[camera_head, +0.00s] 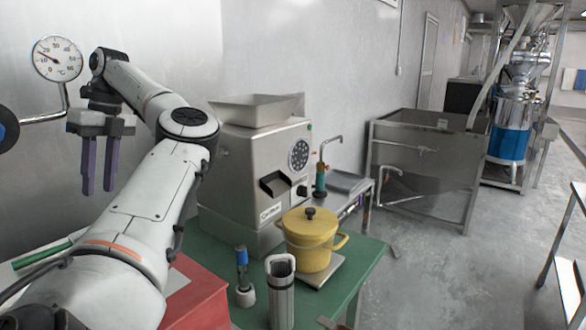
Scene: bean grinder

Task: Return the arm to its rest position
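My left arm (150,190) comes in from the bottom left and bends back at its elbow, up and to the left. My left gripper (98,188) hangs at the upper left with its purple fingers pointing down. A narrow gap shows between the fingers, and nothing is between them. It is left of the steel grinder (245,165), in front of the grey wall and clear of the table. My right gripper is not in view.
A round dial gauge (57,58) on a bent pipe is close to the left gripper. The green table (357,262) holds the grinder, a yellow lidded pot (309,238), a blue-topped tool (243,275) and a metal container (281,295). A red box (203,298) is beside my arm.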

